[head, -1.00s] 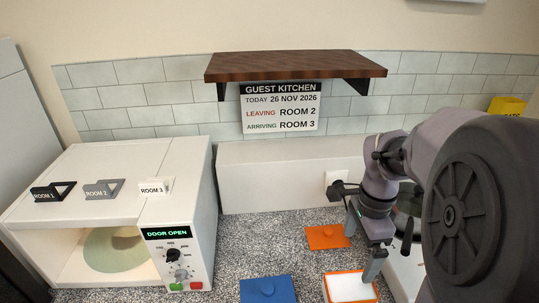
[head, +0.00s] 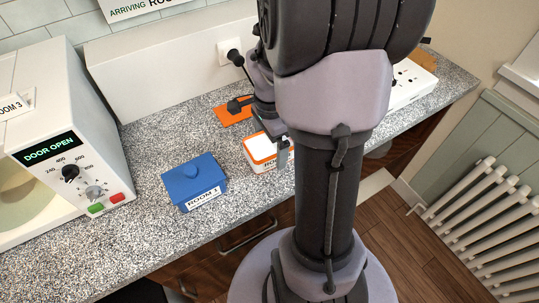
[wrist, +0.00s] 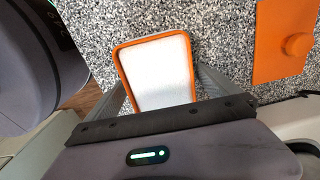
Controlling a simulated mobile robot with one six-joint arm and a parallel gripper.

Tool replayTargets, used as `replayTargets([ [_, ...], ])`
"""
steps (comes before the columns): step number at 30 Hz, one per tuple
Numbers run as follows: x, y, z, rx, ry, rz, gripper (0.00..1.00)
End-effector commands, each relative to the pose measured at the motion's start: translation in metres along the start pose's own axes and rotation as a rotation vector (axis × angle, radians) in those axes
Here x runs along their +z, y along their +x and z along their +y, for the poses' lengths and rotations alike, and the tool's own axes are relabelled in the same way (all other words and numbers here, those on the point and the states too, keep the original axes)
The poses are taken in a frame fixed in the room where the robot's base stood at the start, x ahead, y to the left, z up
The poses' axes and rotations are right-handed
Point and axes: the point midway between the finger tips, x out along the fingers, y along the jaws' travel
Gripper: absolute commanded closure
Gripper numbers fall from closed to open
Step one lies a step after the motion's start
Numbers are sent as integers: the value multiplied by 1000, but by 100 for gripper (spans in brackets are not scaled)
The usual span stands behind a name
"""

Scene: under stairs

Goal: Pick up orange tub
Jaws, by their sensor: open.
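The orange tub (head: 262,153) stands on the speckled counter, with an orange rim and white contents filling it; part is hidden behind my gripper. The wrist view shows the tub (wrist: 157,70) from above. My gripper (head: 274,138) is open at the tub. In the wrist view, its fingers lie on either side of the tub's near part, and I cannot tell whether they touch it. The flat orange lid with a knob (head: 231,114) lies apart on the counter behind the tub; it also shows in the wrist view (wrist: 280,45).
A blue lidded tub (head: 194,181) labelled ROOM 1 stands left of the orange tub. A white microwave (head: 80,125) reading DOOR OPEN is at the left. A white ledge (head: 160,75) with a socket runs behind. The counter's front edge is close to the tubs.

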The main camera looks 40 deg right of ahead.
Motion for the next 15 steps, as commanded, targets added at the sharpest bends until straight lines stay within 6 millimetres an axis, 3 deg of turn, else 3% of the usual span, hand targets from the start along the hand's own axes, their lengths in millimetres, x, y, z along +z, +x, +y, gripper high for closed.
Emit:
replayTargets([
  [1, 0, 16, 0, 2, 0, -1, 0],
  [2, 1, 20, 0, 2, 0, -1, 0],
  [8, 1, 19, 0, 0, 0, 0, 0],
  [15, 1, 19, 0, 0, -1, 0, 45],
])
